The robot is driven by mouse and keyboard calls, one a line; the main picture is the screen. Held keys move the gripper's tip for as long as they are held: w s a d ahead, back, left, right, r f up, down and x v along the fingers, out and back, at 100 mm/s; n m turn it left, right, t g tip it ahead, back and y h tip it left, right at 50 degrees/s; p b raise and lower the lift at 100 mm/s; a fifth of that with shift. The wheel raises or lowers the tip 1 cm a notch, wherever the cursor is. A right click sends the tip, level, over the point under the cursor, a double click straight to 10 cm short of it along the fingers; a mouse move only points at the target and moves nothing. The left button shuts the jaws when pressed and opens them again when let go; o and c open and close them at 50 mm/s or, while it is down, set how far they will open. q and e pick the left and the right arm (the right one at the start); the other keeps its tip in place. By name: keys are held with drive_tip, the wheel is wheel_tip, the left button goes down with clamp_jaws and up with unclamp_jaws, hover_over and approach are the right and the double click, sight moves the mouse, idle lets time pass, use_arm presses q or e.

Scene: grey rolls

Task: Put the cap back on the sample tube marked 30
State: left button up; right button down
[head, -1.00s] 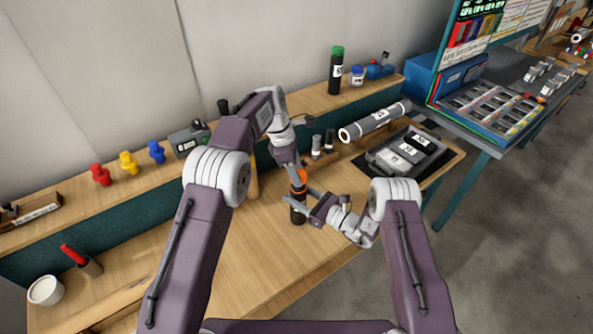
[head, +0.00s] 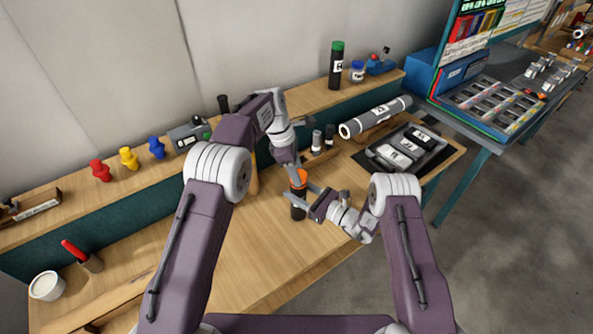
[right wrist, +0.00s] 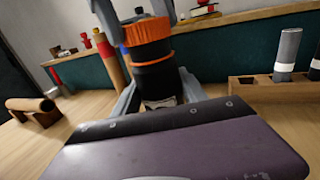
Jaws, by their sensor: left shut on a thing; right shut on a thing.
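A black sample tube (head: 298,212) stands upright over the bench. Its pale label (right wrist: 160,102) is mostly hidden in the right wrist view, and I cannot read its number. An orange cap (right wrist: 147,30) is at the tube's top, in line with it, with a thin orange ring (right wrist: 152,59) lower on the black part. My left gripper (head: 297,170) reaches down from above and is shut on the cap. My right gripper (head: 304,201) comes from the right and is shut on the tube's body. I cannot tell whether the cap is fully seated.
A rack with small grey tubes (head: 316,139) stands just behind. A large grey roll (head: 376,116) and a dark tray (head: 428,150) lie to the right. Coloured knobs (head: 129,158) and a green-capped tube (head: 336,66) stand on the back shelf. The bench front (head: 255,265) is clear.

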use_arm(q)
drive_tip(key=shift+f, duration=0.6)
drive_tip(key=shift+w+d+m+g, duration=0.1)
drive_tip(key=shift+w+m+g, duration=0.15)
drive_tip(key=shift+m, duration=0.85)
drive_tip(key=shift+s+m+g, duration=0.1)
drive_tip(key=shift+m+g, duration=0.15)
drive_tip(key=shift+m, duration=0.45)
drive_tip(key=o, duration=1.4)
drive_tip(key=shift+o, duration=0.2)
drive_tip(key=o, duration=0.5)
